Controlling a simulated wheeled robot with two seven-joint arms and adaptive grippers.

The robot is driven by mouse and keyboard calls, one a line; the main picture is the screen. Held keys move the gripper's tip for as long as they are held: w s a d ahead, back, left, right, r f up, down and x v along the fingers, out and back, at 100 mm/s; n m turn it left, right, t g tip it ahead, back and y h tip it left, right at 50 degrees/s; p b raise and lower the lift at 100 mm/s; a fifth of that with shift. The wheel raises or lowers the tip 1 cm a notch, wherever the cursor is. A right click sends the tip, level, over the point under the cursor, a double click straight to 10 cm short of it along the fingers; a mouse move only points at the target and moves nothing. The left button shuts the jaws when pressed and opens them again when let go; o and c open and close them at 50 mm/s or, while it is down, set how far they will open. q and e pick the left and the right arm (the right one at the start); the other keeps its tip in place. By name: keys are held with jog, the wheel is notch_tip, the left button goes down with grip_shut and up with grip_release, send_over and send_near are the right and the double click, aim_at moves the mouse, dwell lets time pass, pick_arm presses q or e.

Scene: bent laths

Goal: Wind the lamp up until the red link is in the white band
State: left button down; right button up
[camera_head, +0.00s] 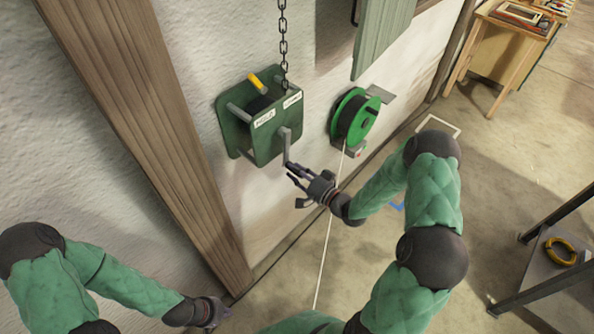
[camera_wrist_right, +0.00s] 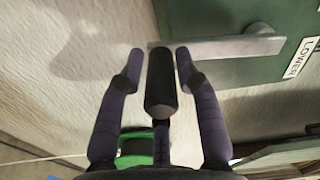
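A green winch (camera_head: 245,135) is fixed to the white wall, with a chain (camera_head: 284,45) running up out of view and a yellow lever (camera_head: 256,83) on top. Its metal crank arm (camera_head: 286,148) hangs down at the front. My right gripper (camera_head: 296,186) is at the crank's lower end. In the right wrist view, the crank's dark grip (camera_wrist_right: 160,90) stands between my open fingers, with gaps on both sides. My left gripper (camera_head: 214,314) is low at the left, away from the winch; its fingers are too small to read. The lamp, red link and white band are not in view.
A green reel (camera_head: 353,118) on the wall sits right of the winch, with a pale cord (camera_head: 327,245) running down. A wooden post (camera_head: 150,110) stands left. A green shutter (camera_head: 383,35) hangs above. A dark stand (camera_head: 560,255) holds a yellow ring (camera_head: 560,251).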

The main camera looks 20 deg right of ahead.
jog(key=shift+o, duration=0.2)
jog(key=shift+s+d, duration=0.1)
jog(key=shift+s, duration=0.05)
jog(key=v, duration=1.1)
jog(key=shift+s, duration=0.35)
